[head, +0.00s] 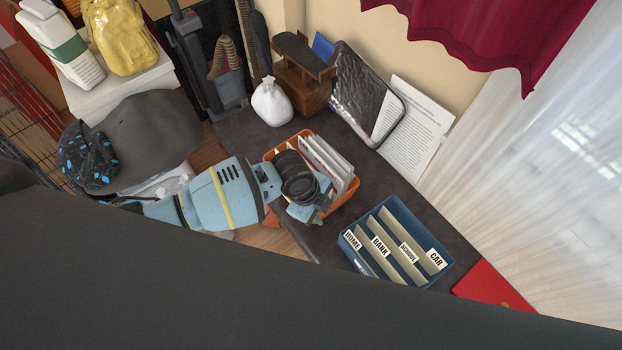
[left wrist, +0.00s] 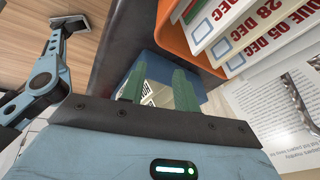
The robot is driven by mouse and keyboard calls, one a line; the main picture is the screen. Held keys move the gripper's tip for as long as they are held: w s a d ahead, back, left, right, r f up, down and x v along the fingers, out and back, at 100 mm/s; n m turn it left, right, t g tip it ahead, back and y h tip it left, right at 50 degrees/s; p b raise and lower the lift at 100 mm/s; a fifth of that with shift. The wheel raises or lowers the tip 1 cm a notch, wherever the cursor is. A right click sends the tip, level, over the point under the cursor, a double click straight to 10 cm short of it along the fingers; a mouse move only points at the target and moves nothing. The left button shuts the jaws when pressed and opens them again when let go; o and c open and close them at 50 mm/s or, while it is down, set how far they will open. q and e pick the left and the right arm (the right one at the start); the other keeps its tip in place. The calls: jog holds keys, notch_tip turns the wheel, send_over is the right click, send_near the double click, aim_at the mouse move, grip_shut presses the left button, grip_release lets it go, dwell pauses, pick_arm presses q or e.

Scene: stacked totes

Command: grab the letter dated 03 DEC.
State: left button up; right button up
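White letters (head: 325,158) stand packed in an orange tray (head: 349,201) on the dark table. In the left wrist view, the letters (left wrist: 235,30) show red dates at the upper right. I can read 05 DEC and 28 DEC; another is cut off by the frame edge. I cannot make out 03 DEC on any of them. My left gripper (head: 318,208) is over the near side of the tray, hiding part of it. In its wrist view, the green fingers (left wrist: 158,88) are apart with nothing between them, beside the tray. My right gripper is not identifiable.
A blue sorter (head: 385,270) with HOME, BANK, SCHOOL and CAR tabs stands right of the tray. A red folder (head: 490,288) lies beyond it. A white bag (head: 271,103), a wooden stand (head: 300,90) and a dark framed panel (head: 362,85) stand behind. My own dark body covers the lower foreground.

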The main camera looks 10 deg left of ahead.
pick_arm(q)
jog(key=shift+m+y, duration=0.8)
jog(key=shift+m, duration=0.1)
jog(key=w, duration=0.1)
jog(key=w+a, duration=0.1)
jog(key=w, duration=0.1)
jog(key=w+a+b, duration=0.1)
jog(key=w, duration=0.1)
jog(key=shift+a+r, duration=0.2)
jog(key=shift+r, duration=0.2)
jog(key=w+a+r+m+y+b, duration=0.2)
jog(key=w+a+r, duration=0.1)
jog(key=w+a, duration=0.25)
jog(key=shift+g, duration=0.3)
jog(key=f, duration=0.4)
jog(key=f+b, duration=0.1)
jog(key=f, duration=0.2)
jog(key=shift+s+a, duration=0.4)
pick_arm(e)
jog(key=f, duration=0.3)
jog(key=shift+w+d+f, duration=0.1)
jog(key=shift+d+f, duration=0.15)
jog(key=shift+f, duration=0.1)
pick_arm(q)
grip_shut()
